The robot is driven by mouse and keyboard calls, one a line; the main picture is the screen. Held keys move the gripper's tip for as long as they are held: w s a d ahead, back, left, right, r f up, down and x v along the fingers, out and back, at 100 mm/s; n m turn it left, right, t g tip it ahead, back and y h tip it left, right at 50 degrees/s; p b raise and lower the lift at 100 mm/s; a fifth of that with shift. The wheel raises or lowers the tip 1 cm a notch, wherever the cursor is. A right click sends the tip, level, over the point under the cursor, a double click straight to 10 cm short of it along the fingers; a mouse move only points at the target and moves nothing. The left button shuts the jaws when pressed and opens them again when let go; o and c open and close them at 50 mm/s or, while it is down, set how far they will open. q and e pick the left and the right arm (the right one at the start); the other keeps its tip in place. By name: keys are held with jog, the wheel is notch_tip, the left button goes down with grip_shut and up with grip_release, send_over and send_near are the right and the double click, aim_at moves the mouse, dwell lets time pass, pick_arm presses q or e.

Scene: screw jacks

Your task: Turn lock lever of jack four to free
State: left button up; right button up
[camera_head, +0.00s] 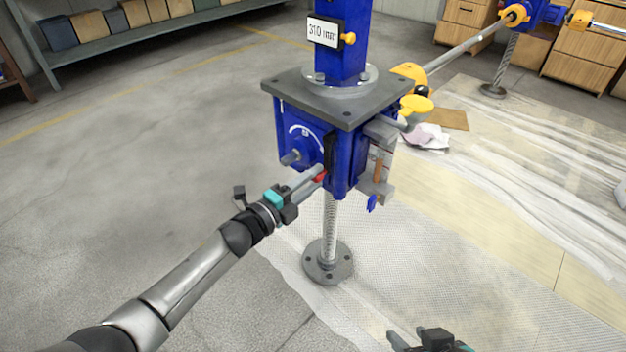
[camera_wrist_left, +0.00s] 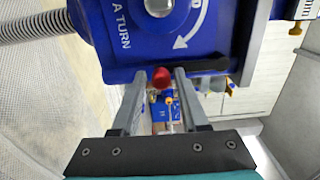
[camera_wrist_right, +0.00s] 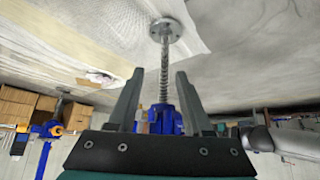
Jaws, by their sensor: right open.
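The blue jack (camera_head: 292,128) stands upright in the middle of the head view; no jack number is readable on it. A black bar (camera_head: 330,152) lies along its housing edge, with a red knob (camera_head: 320,177) at the lower end. In the left wrist view, the bar (camera_wrist_left: 200,66) runs along the blue face and the red knob (camera_wrist_left: 160,77) is between my left fingertips. My left gripper (camera_head: 308,184) is open around the knob, with gaps visible on both sides. My right gripper (camera_wrist_right: 159,80) is open and empty, low at the bottom of the head view.
A crank stub (camera_head: 291,157) sticks out beside the lever. A grey bracket (camera_head: 376,180) hangs on the jack's right side. The screw (camera_head: 330,225) stands on a round foot (camera_head: 328,262). Another jack (camera_head: 530,14) and wooden drawers (camera_head: 468,20) are behind. Left floor is clear.

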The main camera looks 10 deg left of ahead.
pick_arm(q)
jog(key=shift+o, duration=0.7)
jog(key=shift+s+a+p, duration=0.2)
jog(key=shift+s+p, duration=0.1)
jog(key=shift+s, duration=0.1)
jog(key=shift+p+v, duration=0.3)
jog(key=shift+v, duration=0.5)
jog(key=p+v, duration=0.4)
jog(key=v, duration=0.8)
jog(key=shift+s+a, duration=0.25)
pick_arm(e)
jog(key=s+d+f+g+h, duration=0.1)
jog(key=s+d+f+g, duration=0.1)
jog(key=f, duration=0.5)
jog(key=shift+s+d+g, duration=0.4)
jog(key=shift+s+g, duration=0.2)
jog(key=shift+g, duration=0.1)
pick_arm(q)
jog(key=shift+r, duration=0.1)
